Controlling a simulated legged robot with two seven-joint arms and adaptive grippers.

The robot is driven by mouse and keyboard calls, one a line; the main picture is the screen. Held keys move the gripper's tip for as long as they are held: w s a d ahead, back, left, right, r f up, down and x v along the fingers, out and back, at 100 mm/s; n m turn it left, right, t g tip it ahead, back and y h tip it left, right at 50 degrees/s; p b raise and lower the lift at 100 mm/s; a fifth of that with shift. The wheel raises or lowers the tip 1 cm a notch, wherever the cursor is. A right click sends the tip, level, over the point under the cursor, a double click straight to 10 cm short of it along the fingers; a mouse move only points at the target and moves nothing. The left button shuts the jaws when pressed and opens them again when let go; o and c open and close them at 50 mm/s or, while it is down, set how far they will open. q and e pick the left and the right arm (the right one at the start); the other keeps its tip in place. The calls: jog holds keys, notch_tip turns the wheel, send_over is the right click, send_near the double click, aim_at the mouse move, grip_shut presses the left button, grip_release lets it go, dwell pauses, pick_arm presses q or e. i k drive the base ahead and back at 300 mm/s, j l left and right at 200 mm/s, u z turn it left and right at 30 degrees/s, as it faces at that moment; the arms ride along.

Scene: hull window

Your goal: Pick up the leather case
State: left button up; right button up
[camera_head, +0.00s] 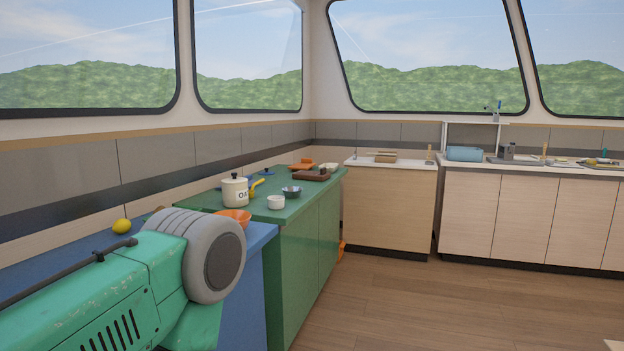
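A dark brown flat case (311,176) lies on the far part of the green counter (305,224); it may be the leather case, but it is too small to tell its material. It lies near small dishes and an orange item. Neither of my grippers is in view.
On the green counter stand a white pot (235,191), a white cup (276,202) and a grey bowl (291,192). An orange bowl (234,216) and a lemon (121,226) are on the blue counter (262,240). A blue box (464,153) is at the back right.

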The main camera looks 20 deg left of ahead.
aim_at(322, 176)
jog(key=i, duration=1.85)
jog(key=i+u, duration=0.1)
jog(key=i, duration=1.8)
